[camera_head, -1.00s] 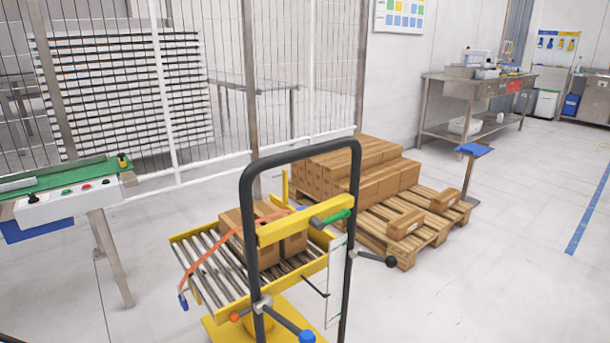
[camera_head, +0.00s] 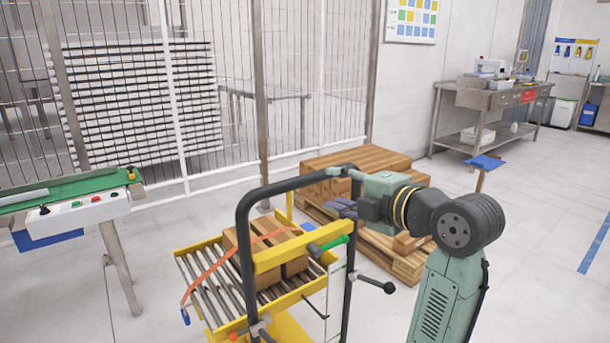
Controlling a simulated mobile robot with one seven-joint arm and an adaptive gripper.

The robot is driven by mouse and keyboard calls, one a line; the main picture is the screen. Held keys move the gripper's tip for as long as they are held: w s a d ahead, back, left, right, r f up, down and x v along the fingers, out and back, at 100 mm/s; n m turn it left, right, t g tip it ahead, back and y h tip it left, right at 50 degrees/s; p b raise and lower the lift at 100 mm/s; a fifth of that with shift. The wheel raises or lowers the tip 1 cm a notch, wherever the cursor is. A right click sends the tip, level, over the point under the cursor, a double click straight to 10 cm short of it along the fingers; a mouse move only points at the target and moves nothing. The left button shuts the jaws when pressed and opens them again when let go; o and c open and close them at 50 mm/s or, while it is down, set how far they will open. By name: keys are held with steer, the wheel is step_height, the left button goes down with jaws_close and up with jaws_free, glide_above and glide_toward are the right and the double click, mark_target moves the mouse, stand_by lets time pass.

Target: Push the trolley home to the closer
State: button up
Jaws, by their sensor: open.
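The trolley (camera_head: 262,258) is yellow with a roller top and a tall black push handle (camera_head: 245,225), and it stands in front of me. Two brown cartons (camera_head: 272,250) sit on its rollers with an orange strap (camera_head: 218,262) across them. My gripper (camera_head: 338,207) is open beside the upper right part of the handle frame. I cannot tell whether it touches the bar. The closer is not clearly identifiable; a green-topped machine (camera_head: 90,212) with buttons stands at the left.
A wooden pallet (camera_head: 402,268) with stacked cartons (camera_head: 355,160) stands behind the trolley, partly hidden by my arm. A mesh fence (camera_head: 262,100) runs along the back. A blue-topped post (camera_head: 485,162) and a steel bench (camera_head: 487,95) are at the right. Floor between machine and trolley is clear.

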mark_target(310, 182)
steer(key=p+x, duration=0.2)
steer(key=x, duration=0.8)
steer(key=shift+a, duration=0.1)
steer(key=shift+c, duration=0.2)
jaws_close()
steer(key=shift+f, duration=0.1)
stand_by(0.4)
